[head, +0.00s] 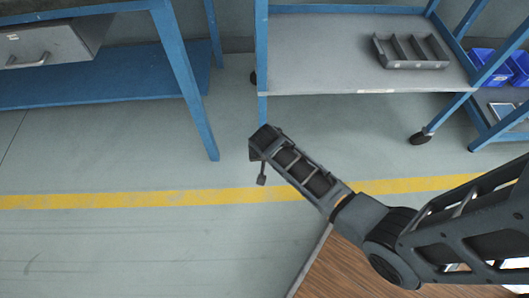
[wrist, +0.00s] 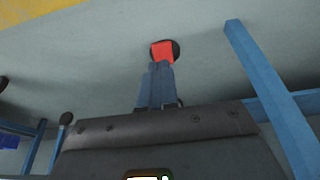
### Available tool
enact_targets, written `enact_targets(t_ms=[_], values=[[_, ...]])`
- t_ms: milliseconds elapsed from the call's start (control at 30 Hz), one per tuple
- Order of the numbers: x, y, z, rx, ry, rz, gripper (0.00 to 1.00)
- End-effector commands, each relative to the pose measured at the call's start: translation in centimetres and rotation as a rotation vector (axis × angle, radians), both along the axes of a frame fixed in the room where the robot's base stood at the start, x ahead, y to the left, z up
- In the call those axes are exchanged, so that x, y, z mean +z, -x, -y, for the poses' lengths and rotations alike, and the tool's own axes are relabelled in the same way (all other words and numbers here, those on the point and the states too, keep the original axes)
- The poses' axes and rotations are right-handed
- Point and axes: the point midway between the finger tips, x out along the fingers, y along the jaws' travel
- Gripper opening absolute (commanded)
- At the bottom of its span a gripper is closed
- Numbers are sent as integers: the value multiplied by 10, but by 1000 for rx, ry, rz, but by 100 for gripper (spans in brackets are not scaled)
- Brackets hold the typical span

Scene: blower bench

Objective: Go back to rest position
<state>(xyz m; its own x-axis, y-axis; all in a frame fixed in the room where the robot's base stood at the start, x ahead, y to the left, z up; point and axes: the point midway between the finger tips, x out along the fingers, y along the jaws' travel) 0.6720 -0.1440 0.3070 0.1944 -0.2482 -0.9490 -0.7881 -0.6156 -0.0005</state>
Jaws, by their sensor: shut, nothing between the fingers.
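My gripper (wrist: 160,75) shows in the wrist view as two grey-blue fingers held together above the dark wrist housing. A red patch with a dark rounded edge shows at the fingertips; nothing is held. In the head view my arm reaches in from the right edge, and its far end is over the floor, in front of the wheeled cart (head: 330,60). My gripper (head: 262,180) hangs below that end and looks small there, apart from the cart and the bench.
A blue-legged workbench (head: 185,85) with a grey drawer (head: 45,45) stands at the left. The cart's shelf holds a grey divided tray (head: 410,52). Blue bins (head: 482,62) are at the right. A yellow line (head: 120,199) crosses the floor (head: 110,245), clear at the left front.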

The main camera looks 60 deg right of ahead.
Motion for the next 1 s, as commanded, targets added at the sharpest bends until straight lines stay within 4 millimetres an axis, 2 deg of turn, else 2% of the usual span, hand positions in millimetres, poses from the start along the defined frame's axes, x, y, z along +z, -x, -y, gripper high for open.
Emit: enact_targets(t_ms=[600,733,833,1000], values=[[-1,4,-3,9,0,4,0],[-2,22,-17,69,9,47,0],[3,45,-35,153,25,111,0],[29,90,-67,308,65,246,0]])
